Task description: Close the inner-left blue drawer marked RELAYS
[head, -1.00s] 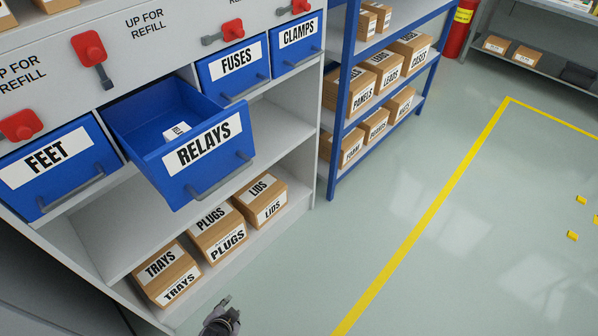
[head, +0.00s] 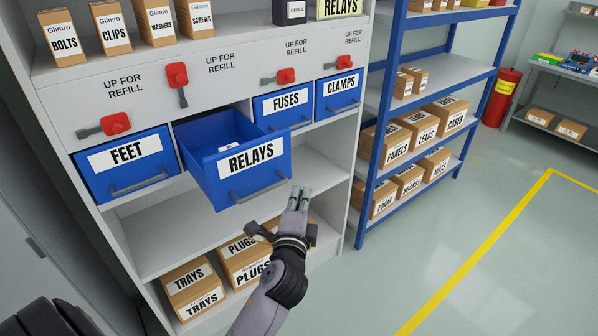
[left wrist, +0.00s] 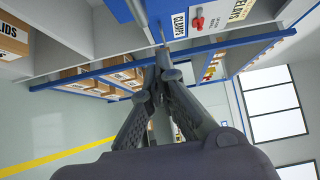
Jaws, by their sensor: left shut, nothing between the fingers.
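The blue RELAYS drawer (head: 240,170) is pulled out of the cabinet, between the FEET drawer (head: 125,165) and the FUSES drawer (head: 284,106). Its grey bar handle (head: 258,187) is on the front, and something small with a white label lies inside. My left gripper (head: 299,197) is shut and empty, just right of and below the drawer's front right corner in the picture. Its fingers point up toward the cabinet; I cannot tell whether they touch the drawer. In the left wrist view the shut fingertips (left wrist: 160,55) point toward the CLAMPS drawer (left wrist: 178,25). My right gripper is out of view.
Red levers, one above each drawer, differ in position; the one above RELAYS (head: 177,75) points down. Cartons (head: 187,284) stand on the shelf below. A blue-framed rack (head: 375,130) stands to the right. The floor beyond is open, with a yellow line (head: 480,250).

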